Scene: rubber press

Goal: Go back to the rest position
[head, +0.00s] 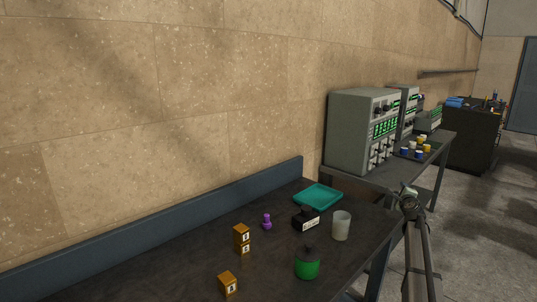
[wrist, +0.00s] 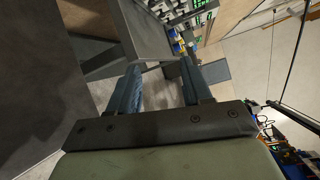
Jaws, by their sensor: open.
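My gripper (wrist: 160,75) is open and empty in the wrist view. Its two blue-grey fingers stand apart, with only the floor and a bench showing between and beyond them. In the head view the end of my arm (head: 410,200) is at the right, by the right edge of the dark table (head: 180,268). It looks clear of the things on the table, though its exact height is hard to tell. No object is held.
On the table are a teal tray (head: 318,196), a black stamp-like block (head: 306,219), a whitish cup (head: 341,226), a green container (head: 307,262), a purple piece (head: 267,222) and several numbered wooden cubes (head: 228,283). Grey instruments (head: 358,130) stand on a bench behind.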

